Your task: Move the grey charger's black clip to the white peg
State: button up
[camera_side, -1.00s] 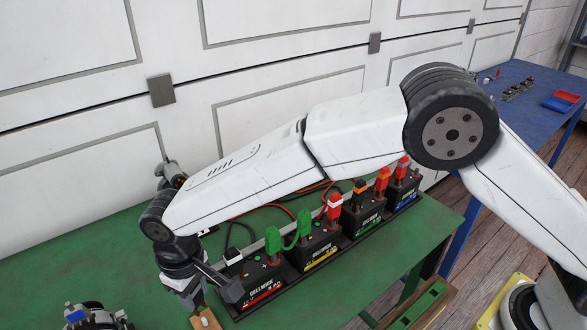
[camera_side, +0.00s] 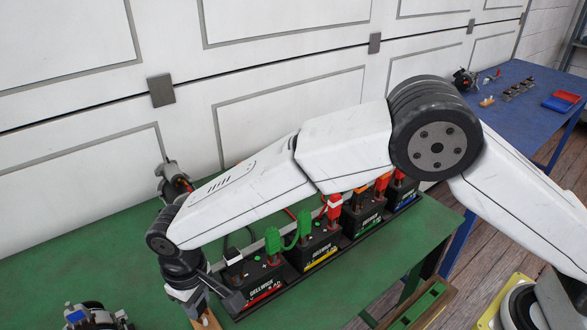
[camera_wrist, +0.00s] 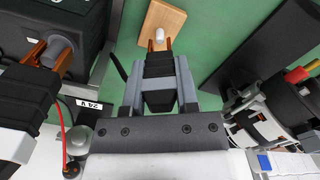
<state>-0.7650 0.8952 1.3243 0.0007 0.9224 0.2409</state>
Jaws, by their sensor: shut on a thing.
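My gripper (camera_wrist: 158,92) is shut on a black clip (camera_wrist: 158,66) with copper jaws. The jaws point toward the white peg (camera_wrist: 160,34), which stands on a small wooden block (camera_wrist: 170,12). In the wrist view the peg's rounded top shows between the two copper jaw tips; I cannot tell whether they touch it. In the side view the block (camera_side: 207,319) is at the bottom edge, below my gripper (camera_side: 215,302), and the peg and held clip cannot be made out. I cannot clearly identify the grey charger.
Several black batteries (camera_side: 268,299) stand in a row right of my gripper, with green, red and orange clips on top. Another black clip (camera_wrist: 28,95) with copper jaws is at the wrist view's left. An alternator (camera_side: 90,316) is at the front left. Green bench lies between.

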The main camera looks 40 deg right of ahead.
jog(key=shift+f, duration=0.7)
jog(key=o, duration=1)
jog(key=shift+c, duration=0.2)
jog(key=shift+r, duration=4.2)
